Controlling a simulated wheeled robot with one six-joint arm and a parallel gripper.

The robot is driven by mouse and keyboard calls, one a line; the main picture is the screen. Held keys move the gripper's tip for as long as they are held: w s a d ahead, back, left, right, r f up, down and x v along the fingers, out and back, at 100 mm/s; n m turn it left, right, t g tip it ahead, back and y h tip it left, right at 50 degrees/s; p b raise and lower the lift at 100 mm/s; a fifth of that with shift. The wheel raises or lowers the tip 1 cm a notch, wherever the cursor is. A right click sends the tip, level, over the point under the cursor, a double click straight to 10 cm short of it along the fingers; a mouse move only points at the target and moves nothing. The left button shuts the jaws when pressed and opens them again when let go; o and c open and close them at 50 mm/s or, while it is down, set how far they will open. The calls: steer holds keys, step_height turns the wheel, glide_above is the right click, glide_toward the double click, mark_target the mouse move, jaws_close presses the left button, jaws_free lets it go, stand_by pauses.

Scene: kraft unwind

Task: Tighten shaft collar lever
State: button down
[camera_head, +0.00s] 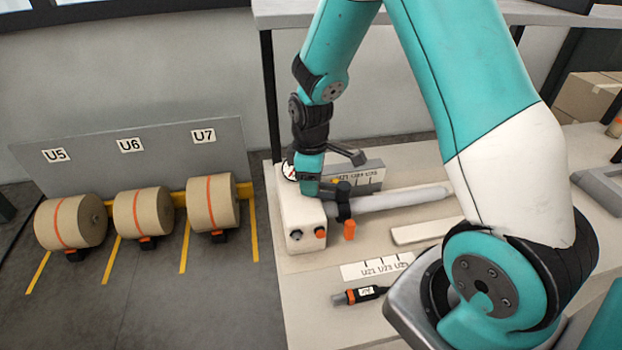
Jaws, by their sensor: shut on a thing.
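A long grey shaft (400,198) lies level, its left end at a white housing (302,218). A black shaft collar (343,203) sits around the shaft close to the housing. An orange lever (349,230) shows at the collar's near side, pointing down in the picture. My gripper (330,187) is at the collar, at the end of my teal arm coming down from above. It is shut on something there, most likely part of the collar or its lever. The fingertips are small and dark against the collar, so the exact contact is unclear.
A labelled strip (376,267) and a black-and-orange tool (360,295) lie on the near bench. A pale bar (427,230) lies right of the collar. A grey labelled block (358,175) stands behind the shaft.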

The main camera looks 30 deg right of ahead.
steer(key=m, duration=0.1)
steer(key=w+d+m, duration=0.1)
steer(key=m, duration=0.1)
steer(key=shift+w+d, duration=0.2)
steer(key=shift+d, duration=0.1)
steer(key=d+m, duration=0.6)
steer(key=m, duration=0.5)
steer(key=shift+w+d, duration=0.25)
steer(key=shift+d, duration=0.1)
steer(key=shift+d+r, duration=0.1)
steer(key=c, duration=0.6)
jaws_free()
